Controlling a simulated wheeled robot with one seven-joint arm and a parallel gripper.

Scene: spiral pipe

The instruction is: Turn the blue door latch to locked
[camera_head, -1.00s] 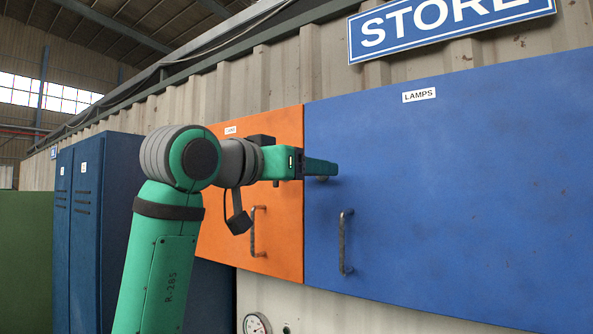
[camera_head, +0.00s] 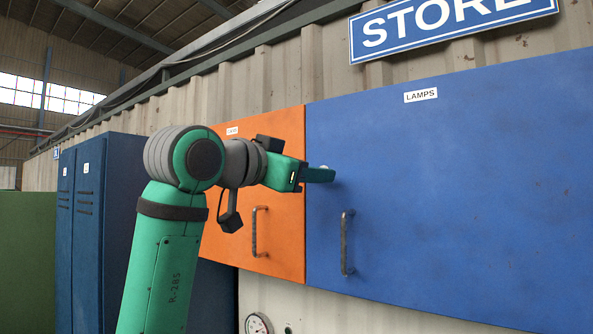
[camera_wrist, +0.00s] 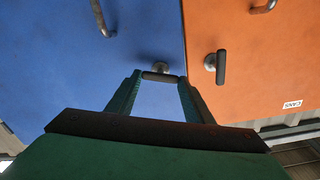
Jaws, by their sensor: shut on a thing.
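The blue door (camera_head: 450,190), labelled LAMPS, is closed and fills the right of the head view. Its latch (camera_wrist: 160,76) is a short dark bar on a round metal boss near the door's edge beside the orange door. My gripper (camera_head: 321,174) is at that latch, its fingers shut on the bar's two ends. In the wrist view the bar lies crosswise between the fingertips, with the boss just beyond it.
The orange door (camera_head: 282,150) adjoins on the left, with its own latch (camera_wrist: 219,66), whose bar lies lengthwise in the wrist view. The blue door's pull handle (camera_head: 346,243) and the orange door's handle (camera_head: 259,232) stick out below. Blue lockers (camera_head: 110,200) stand at left.

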